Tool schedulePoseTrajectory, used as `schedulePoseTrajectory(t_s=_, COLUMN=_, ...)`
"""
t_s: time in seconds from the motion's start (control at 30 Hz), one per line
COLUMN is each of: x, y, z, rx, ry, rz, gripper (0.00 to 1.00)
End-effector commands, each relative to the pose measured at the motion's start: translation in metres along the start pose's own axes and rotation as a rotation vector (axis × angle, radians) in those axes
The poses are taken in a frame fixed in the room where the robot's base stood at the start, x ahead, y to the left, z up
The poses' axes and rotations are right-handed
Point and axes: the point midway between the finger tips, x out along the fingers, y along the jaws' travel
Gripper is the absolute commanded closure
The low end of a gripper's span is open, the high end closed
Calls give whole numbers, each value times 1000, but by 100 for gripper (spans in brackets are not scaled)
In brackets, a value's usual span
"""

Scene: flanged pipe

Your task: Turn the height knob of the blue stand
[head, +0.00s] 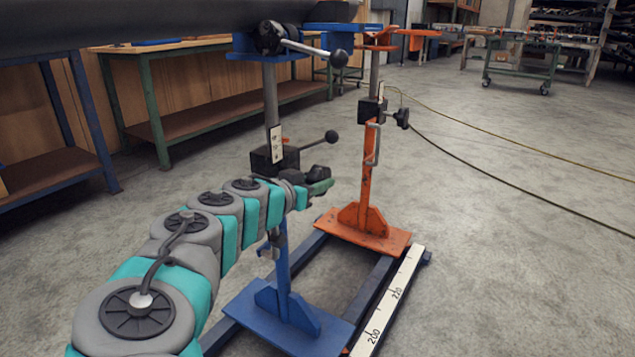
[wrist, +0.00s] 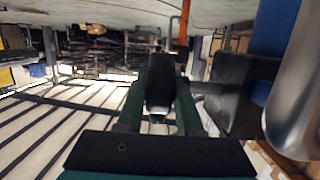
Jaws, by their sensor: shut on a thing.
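The blue stand (head: 283,265) stands upright on the floor rails in the head view, with a black clamp block (head: 262,163) at mid-height and a steel post above. My gripper (head: 320,186) reaches the right side of this block. In the wrist view my gripper (wrist: 160,105) has its two green fingers shut on a black knob (wrist: 160,80), one on each side. The knob also shows in the head view (head: 318,172), partly hidden by my gripper. The stand's blue post (wrist: 275,35) is at the right of the wrist view.
A lever with a black ball (head: 331,137) sticks out just above my gripper. An orange stand (head: 366,190) with its own black knob (head: 402,117) is close behind to the right. A dark pipe (head: 150,20) crosses the top left. Open floor (head: 520,240) lies to the right.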

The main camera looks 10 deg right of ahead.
Motion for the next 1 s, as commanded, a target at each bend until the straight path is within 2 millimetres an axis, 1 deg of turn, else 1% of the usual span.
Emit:
schedulePoseTrajectory(t_s=0.27, x=0, y=0, z=0, rx=0, ry=0, rz=-1, gripper=100)
schedulePoseTrajectory(t_s=0.3, x=0, y=0, z=0, rx=0, ry=0, rz=-1, gripper=64)
schedulePoseTrajectory(t_s=0.57, x=0, y=0, z=0, rx=0, ry=0, rz=-1, gripper=35)
schedulePoseTrajectory(t_s=1.0, x=-3, y=-1, z=-2, rx=1, ry=0, rz=-1, gripper=35)
